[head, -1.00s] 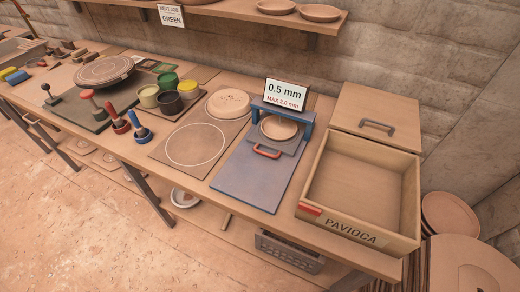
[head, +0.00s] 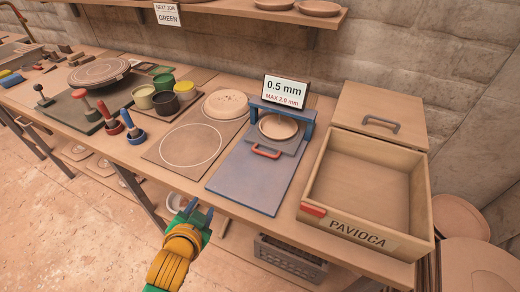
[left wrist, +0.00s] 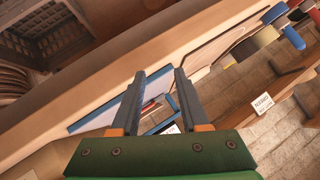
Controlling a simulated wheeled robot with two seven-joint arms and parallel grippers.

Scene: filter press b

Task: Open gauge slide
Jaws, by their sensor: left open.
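The gauge is a blue base plate (head: 243,185) with a blue bridge (head: 307,128) at its back. A grey slide (head: 270,143) with a red-orange handle (head: 266,152) sits partly under the bridge and carries a round tan disc (head: 278,126). A display (head: 285,91) above reads 0.5 mm, MAX 2.0 mm. My left gripper (head: 197,212) is open and empty, in front of the table edge and to the lower left of the plate, apart from the handle. In the left wrist view its two dark fingers (left wrist: 157,100) are spread, with the gauge beyond them. My right gripper is not in view.
A wooden box (head: 376,238) marked PAVIOCA stands right of the gauge, with a handled lid (head: 380,113) behind it. A board with a white circle (head: 190,146) lies left. Paint cups (head: 165,102) and stamps (head: 132,128) stand farther left. A grey crate (head: 290,258) is under the table.

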